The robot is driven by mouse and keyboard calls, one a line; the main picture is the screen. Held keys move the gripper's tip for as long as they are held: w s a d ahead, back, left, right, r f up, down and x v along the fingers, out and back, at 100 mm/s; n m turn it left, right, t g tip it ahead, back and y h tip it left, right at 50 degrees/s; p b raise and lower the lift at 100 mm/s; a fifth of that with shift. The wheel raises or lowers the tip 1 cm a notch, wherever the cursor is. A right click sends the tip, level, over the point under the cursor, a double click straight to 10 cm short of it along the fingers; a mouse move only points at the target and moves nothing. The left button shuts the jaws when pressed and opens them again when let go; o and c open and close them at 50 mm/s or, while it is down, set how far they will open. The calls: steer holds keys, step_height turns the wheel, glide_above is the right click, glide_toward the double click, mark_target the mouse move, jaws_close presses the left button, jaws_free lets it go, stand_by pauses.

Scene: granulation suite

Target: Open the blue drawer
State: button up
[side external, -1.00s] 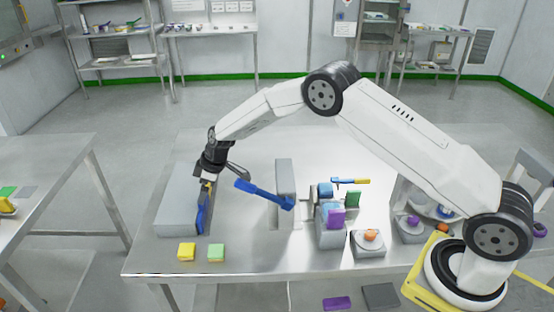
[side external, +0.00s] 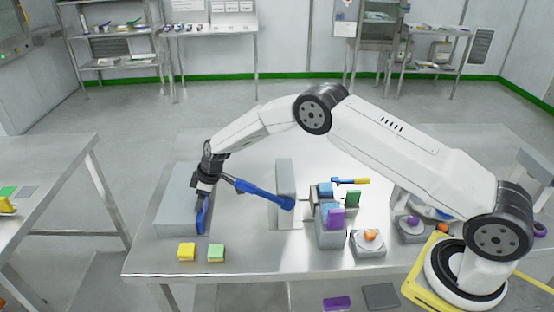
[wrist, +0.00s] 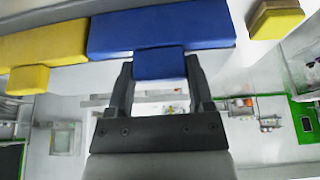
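The blue drawer front (wrist: 160,30) fills the upper middle of the wrist view. Its short blue handle (wrist: 159,65) lies between the two fingertips of my gripper (wrist: 160,72). The fingers stand apart with little or no gap to the handle's sides; I cannot tell whether they press on it. The blue front looks about flush with the yellow drawer front beside it. In the side view my gripper (side external: 203,190) is down at the grey cabinet (side external: 176,213), over the blue front (side external: 201,218), and hides part of it.
A yellow drawer front (wrist: 40,45) adjoins the blue one in the wrist view. A blue lever (side external: 262,193) on a grey stand reaches close to my gripper. Yellow (side external: 186,251) and green (side external: 216,252) blocks lie on the table before the cabinet.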

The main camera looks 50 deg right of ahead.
jaws_close()
steer(key=shift+d, duration=0.1)
steer(key=shift+s+d, duration=1.65)
steer(key=shift+s, duration=0.05)
steer(key=o, duration=0.8)
jaws_free()
steer(key=shift+v, duration=3.95)
